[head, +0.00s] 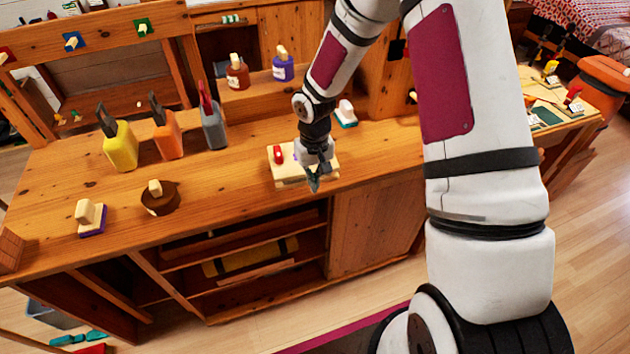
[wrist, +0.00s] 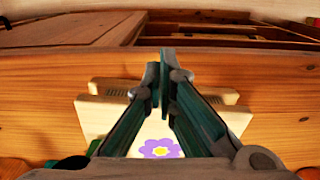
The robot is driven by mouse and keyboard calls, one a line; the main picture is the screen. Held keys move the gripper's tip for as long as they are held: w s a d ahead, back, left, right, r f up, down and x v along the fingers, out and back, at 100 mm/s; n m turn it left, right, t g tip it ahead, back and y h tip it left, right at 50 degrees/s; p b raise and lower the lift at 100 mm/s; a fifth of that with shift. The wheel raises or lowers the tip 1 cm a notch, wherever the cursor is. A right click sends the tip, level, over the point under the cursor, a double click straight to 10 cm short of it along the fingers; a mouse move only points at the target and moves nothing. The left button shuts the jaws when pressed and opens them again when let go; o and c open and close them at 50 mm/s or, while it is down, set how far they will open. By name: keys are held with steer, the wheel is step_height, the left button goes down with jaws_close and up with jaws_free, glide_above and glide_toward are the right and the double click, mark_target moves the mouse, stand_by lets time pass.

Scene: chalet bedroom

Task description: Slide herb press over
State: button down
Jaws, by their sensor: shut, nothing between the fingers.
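The herb press appears to be the pale, layered wooden block (head: 283,180) near the front edge of the workbench. A red piece sits on its left part in the head view. In the wrist view the pale block (wrist: 95,118) shows a purple flower with a yellow centre on its face. My gripper (head: 314,186) is shut and empty, pointing down at the block's front right side. In the wrist view its fingertips (wrist: 164,62) meet beyond the block's edge and cover its middle. I cannot tell whether they touch it.
The wooden workbench (head: 225,185) has free room left of the block. A white and teal item (head: 346,114) is behind my gripper. Open shelves lie below.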

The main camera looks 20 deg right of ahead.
steer(key=w+b, duration=0.9)
steer(key=w, duration=0.8)
steer(key=shift+f, duration=0.1)
